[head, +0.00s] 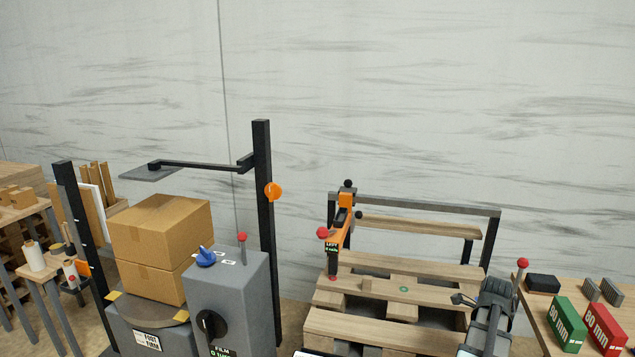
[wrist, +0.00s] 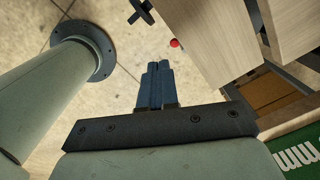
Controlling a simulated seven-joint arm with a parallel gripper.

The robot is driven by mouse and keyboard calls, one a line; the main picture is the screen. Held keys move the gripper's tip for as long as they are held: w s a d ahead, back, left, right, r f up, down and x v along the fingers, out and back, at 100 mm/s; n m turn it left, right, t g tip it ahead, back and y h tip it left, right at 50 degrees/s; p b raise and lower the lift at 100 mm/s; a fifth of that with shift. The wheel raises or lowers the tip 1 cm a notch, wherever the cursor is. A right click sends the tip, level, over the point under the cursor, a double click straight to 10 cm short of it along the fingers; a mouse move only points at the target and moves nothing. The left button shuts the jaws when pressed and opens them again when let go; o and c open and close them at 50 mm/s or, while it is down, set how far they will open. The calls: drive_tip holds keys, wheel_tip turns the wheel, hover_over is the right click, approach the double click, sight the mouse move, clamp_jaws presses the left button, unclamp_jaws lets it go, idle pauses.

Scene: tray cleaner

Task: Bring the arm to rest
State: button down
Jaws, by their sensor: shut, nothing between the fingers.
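My gripper (wrist: 155,86) shows in the wrist view. Its two blue fingers are together and nothing is held between them. The fingers point toward the tiled floor (wrist: 32,20), with pale wooden boards (wrist: 212,40) to their right.
A slatted wooden stand (head: 385,290) with an orange tool (head: 343,222) is ahead. Left are stacked cardboard boxes (head: 160,228) and a grey control cabinet (head: 228,300). Right, a table (head: 545,310) holds a green box (head: 567,325) and red box (head: 604,328).

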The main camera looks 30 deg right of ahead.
drive_tip(key=w+a+f+n+g+y, duration=0.1)
drive_tip(key=w+a+f+n, duration=0.3)
drive_tip(key=a+f, duration=0.5)
drive_tip(key=w+a+f+n+g, duration=0.2)
drive_tip(key=a+f+n, duration=0.5)
drive_tip(key=a, duration=0.4)
drive_tip(key=w+a+f+n+g+y, duration=0.1)
drive_tip(key=w+a+f+n, duration=0.3)
drive_tip(key=a+f, duration=0.55)
drive_tip(key=s+a+f+n+g, duration=0.1)
drive_tip(key=s+a+f+n, duration=0.3)
drive_tip(key=s+a+n, duration=0.1)
drive_tip(key=s+a+f+n+g+h, duration=0.1)
drive_tip(key=s+a+f+n, duration=0.4)
drive_tip(key=a, duration=0.5)
drive_tip(key=s+a+f+n+g+h, duration=0.1)
drive_tip(key=s+a+f+n, duration=0.3)
drive_tip(key=s+a+n, duration=0.3)
drive_tip(key=shift+s+a+f, duration=0.4)
drive_tip(key=shift+a, duration=0.25)
